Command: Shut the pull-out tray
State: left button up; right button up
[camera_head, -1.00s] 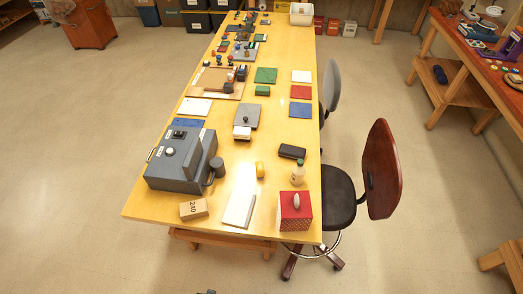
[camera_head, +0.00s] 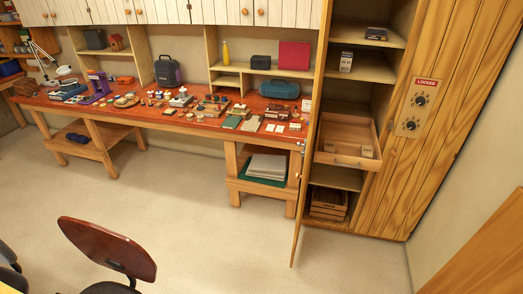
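The pull-out tray (camera_head: 345,160) is a light wooden drawer in the tall wooden locker at the right. It appears slid partly out of the locker, with its front panel standing forward of the shelves. The locker door (camera_head: 306,150) stands open, seen nearly edge-on to the left of the tray. Neither of my grippers is in view.
A long red-topped workbench (camera_head: 190,118) covered with small items runs along the wall left of the locker. A chair (camera_head: 107,248) stands at the lower left. The floor (camera_head: 230,235) before the locker is clear.

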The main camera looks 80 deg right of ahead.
aim_at(349, 132)
jog(key=z, duration=3.4)
jog(key=i+j, duration=0.15)
jog(key=i, duration=0.15)
jog(key=i+j, duration=0.1)
jog(key=i, duration=0.2)
